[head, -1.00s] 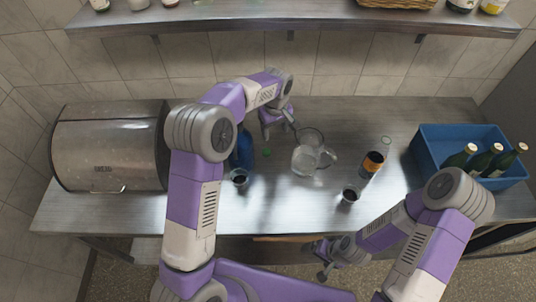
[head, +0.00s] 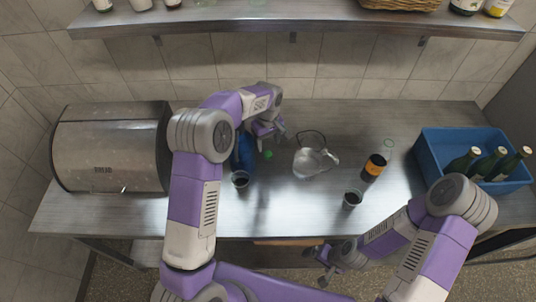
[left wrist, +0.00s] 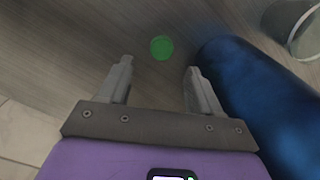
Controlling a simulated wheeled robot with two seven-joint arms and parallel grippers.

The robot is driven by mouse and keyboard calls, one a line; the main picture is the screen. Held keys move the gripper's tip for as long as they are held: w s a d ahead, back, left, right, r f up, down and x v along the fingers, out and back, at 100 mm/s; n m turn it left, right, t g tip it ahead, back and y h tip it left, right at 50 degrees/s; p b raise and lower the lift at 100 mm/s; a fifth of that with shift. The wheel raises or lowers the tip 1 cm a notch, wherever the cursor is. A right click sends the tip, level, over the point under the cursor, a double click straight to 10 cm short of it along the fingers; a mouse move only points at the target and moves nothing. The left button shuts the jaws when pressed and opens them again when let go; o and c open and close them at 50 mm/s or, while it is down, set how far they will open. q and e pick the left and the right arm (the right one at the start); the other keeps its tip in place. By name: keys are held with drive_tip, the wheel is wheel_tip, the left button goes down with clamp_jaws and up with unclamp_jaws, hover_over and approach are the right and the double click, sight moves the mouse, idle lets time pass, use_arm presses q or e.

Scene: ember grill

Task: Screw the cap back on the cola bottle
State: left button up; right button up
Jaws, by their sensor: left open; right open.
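A small round green cap (head: 267,154) lies on the steel counter. In the left wrist view the cap (left wrist: 162,48) shows just beyond my left gripper (left wrist: 157,72), roughly between its open, empty fingers. In the head view my left gripper (head: 276,137) hangs a little behind the cap. A dark bottle with an orange label (head: 374,167), probably the cola bottle, stands right of centre; a green ring shows at its far, clear end. My right gripper (head: 321,266) is open and empty near the counter's front edge, away from the bottle.
A blue bottle (left wrist: 252,92) stands close beside my left gripper, partly hidden by my arm in the head view. Dark-filled glasses (head: 240,179) (head: 352,199) and a glass pitcher (head: 310,162) stand nearby. A bread box (head: 110,150) is left; a blue crate (head: 432,165) of bottles is right.

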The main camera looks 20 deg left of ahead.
sight(268, 154)
use_arm(q)
drive_tip(key=shift+s+d+f, duration=0.1)
drive_tip(key=shift+s+f, duration=0.05)
drive_tip(key=shift+f, duration=1.2)
drive_tip(key=shift+s+d+f, duration=0.1)
drive_tip(key=shift+f, duration=1.2)
drive_tip(key=shift+a, duration=0.1)
drive_tip(key=c, duration=1.1)
wheel_tip(268, 154, up, 10)
